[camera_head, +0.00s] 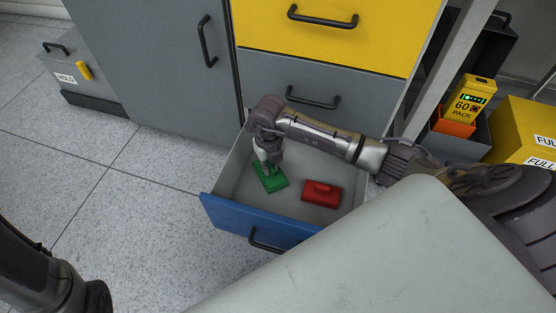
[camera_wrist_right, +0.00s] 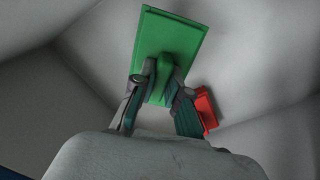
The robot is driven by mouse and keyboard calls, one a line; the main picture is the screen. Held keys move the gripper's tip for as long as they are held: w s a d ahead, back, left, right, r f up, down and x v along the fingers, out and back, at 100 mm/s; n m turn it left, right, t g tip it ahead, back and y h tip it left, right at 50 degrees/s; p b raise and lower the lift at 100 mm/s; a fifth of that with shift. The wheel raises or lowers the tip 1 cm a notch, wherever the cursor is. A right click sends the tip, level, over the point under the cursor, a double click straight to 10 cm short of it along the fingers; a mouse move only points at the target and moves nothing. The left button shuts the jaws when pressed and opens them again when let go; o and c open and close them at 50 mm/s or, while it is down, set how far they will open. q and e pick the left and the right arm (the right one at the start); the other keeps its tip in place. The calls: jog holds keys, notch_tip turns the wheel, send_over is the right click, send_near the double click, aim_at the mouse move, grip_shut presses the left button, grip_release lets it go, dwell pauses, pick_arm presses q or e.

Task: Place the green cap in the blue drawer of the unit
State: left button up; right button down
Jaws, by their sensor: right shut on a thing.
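The blue drawer (camera_head: 235,216) of the unit is pulled out, its grey inside in view in the head view. The green cap (camera_head: 270,184) is inside it, toward the left. My right gripper (camera_head: 267,168) points down into the drawer and is shut on the cap's raised grip. In the right wrist view the fingers (camera_wrist_right: 158,88) close on the grip of the green cap (camera_wrist_right: 175,38). I cannot tell whether the cap touches the drawer floor. Of my left arm only a dark part shows at the lower left of the head view; its gripper is out of view.
A red cap (camera_head: 321,193) lies in the drawer right of the green one. A grey drawer (camera_head: 290,80) and a yellow drawer (camera_head: 350,40) above are shut. A pale grey surface (camera_head: 400,255) fills the front right.

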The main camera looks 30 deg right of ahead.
aim_at(270, 176)
jog(key=shift+f+b, duration=0.3)
jog(key=shift+f, duration=0.6)
jog(key=shift+f+b, duration=1.25)
jog(key=shift+f, duration=0.6)
jog(key=c, duration=1.2)
grip_release()
